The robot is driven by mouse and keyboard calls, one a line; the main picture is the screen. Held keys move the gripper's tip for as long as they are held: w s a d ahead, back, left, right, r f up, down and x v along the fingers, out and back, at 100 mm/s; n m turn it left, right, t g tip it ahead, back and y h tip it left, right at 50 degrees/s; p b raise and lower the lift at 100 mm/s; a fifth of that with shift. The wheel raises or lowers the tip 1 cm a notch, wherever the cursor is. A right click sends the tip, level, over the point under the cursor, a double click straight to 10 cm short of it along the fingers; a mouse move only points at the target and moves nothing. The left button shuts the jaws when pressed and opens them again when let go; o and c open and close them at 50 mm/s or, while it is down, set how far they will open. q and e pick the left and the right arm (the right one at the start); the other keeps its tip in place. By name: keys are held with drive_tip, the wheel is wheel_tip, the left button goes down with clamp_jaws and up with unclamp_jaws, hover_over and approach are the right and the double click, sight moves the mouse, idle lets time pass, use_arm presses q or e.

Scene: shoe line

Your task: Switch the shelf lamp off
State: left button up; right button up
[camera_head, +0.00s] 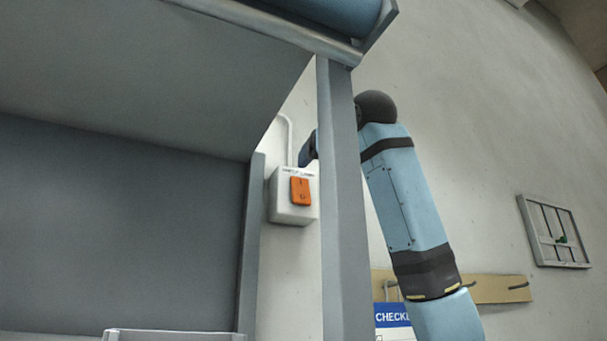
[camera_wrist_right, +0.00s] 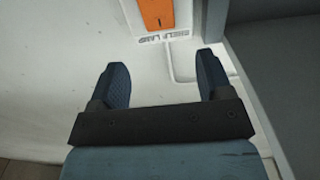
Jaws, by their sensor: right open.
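An orange rocker switch (camera_head: 300,191) sits on a white switch box (camera_head: 283,207) fixed to the wall, between two grey uprights. It carries an I mark above and an O mark below; I cannot tell which side is pressed in. In the right wrist view the orange rocker (camera_wrist_right: 156,13) is at the top edge, with an upside-down SHELF LAMP label (camera_wrist_right: 163,37) next to it. My right gripper (camera_wrist_right: 161,61) is open and empty, its fingertips just short of the label in that view. In the head view one blue finger (camera_head: 308,149) shows just above the box; a post hides the rest.
A grey post (camera_head: 343,220) stands between my right forearm and the box. A grey shelf panel (camera_head: 130,70) is at the upper left. A conduit (camera_head: 289,135) runs up from the box. A wooden rail (camera_head: 495,289) and a framed rack (camera_head: 554,232) are on the right wall.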

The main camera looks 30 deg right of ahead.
sight(302, 184)
drive_tip(key=w+p, duration=0.1)
drive_tip(key=w, duration=0.4)
drive_tip(key=w+p, duration=0.1)
drive_tip(key=w, duration=0.2)
drive_tip(key=shift+w+d+p, duration=0.15)
drive_tip(key=shift+d+p, duration=0.15)
drive_tip(key=shift+p, duration=0.05)
drive_tip(key=shift+w+f, duration=0.1)
drive_tip(key=shift+w, duration=0.25)
drive_tip(key=shift+w+d+f, duration=0.1)
drive_tip(key=shift+w, duration=0.1)
